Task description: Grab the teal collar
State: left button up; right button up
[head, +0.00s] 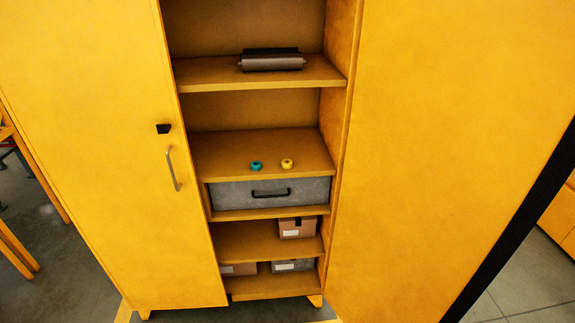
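The teal collar (256,166) is a small ring-like piece lying on a middle shelf (225,150) of the yellow cabinet. It sits near the front edge of that shelf, left of a similar yellow collar (287,163), with a small gap between them. Neither of my grippers shows in the head view.
The cabinet's left door (110,150) and right door (440,130) flank the open shelves. A dark roller-like object (272,60) lies on the shelf above. A grey drawer (235,196) is below the collars, with boxes (297,228) lower down. The collar shelf is otherwise clear.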

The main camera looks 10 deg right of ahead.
aim_at(254, 165)
jog(key=i+j, duration=0.3)
jog(key=i+j+z, duration=0.35)
jog(key=j, duration=0.25)
jog(key=i+j+z, duration=0.15)
jog(key=j+z, duration=0.15)
jog(key=z, duration=1)
